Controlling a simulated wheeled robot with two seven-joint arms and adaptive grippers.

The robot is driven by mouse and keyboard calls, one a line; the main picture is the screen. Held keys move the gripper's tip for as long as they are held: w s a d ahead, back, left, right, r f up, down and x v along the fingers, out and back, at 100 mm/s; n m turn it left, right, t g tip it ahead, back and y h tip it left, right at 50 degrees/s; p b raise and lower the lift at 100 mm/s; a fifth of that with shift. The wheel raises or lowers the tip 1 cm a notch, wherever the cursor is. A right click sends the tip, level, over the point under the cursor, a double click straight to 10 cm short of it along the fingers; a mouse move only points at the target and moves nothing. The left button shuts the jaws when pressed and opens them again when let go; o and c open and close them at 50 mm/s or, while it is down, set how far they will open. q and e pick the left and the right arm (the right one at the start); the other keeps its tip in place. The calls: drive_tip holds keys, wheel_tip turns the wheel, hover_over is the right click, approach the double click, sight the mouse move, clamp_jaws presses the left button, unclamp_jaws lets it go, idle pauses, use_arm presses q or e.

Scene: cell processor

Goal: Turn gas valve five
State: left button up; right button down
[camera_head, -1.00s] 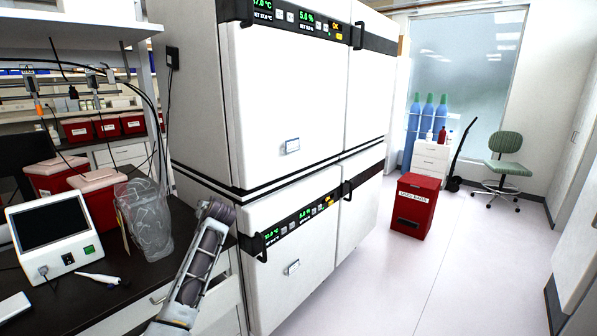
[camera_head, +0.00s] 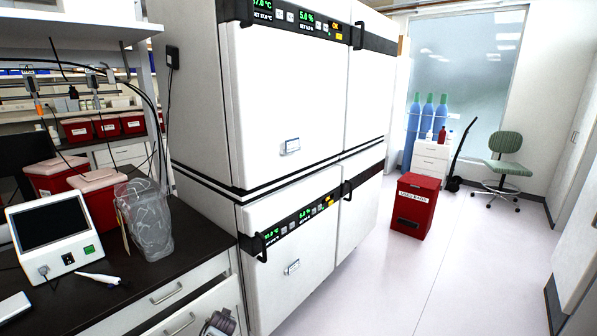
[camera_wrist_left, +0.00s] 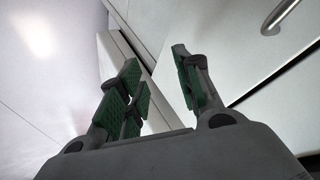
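No gas valve with a readable number five shows in either view. Several blue gas cylinders (camera_head: 427,118) stand upright at the back by the window; any valves on them are too small to make out. My left gripper (camera_wrist_left: 157,78) shows in the left wrist view with its green-padded fingers spread apart and nothing between them. In the head view only a small grey part of my left arm (camera_head: 218,324) shows at the bottom edge, in front of the bench drawers. My right gripper is in neither view.
Stacked white incubators (camera_head: 290,110) fill the middle. A dark-topped bench (camera_head: 200,238) with a clear bag (camera_head: 146,218) stands on the left. A red bin (camera_head: 414,205), white drawers (camera_head: 430,160) and a green chair (camera_head: 508,165) stand farther back. The floor (camera_head: 470,270) at right is clear.

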use_arm(q)
drive_tip(key=s+d+f+g+h, duration=0.2)
drive_tip(key=s+f+g, duration=0.2)
drive_tip(key=s+f, duration=2.25)
drive_tip(key=s+f+g, duration=0.1)
drive_tip(key=s+f, duration=0.2)
drive_tip(key=s, duration=0.9)
drive_tip(key=s+f+g, duration=0.1)
drive_tip(key=s+f, duration=0.3)
drive_tip(key=s, duration=0.9)
drive_tip(key=s+f+g+h, duration=0.1)
drive_tip(key=s+f, duration=0.3)
drive_tip(key=s, duration=0.8)
drive_tip(key=shift+s+d, duration=0.2)
drive_tip(key=shift+s, duration=0.15)
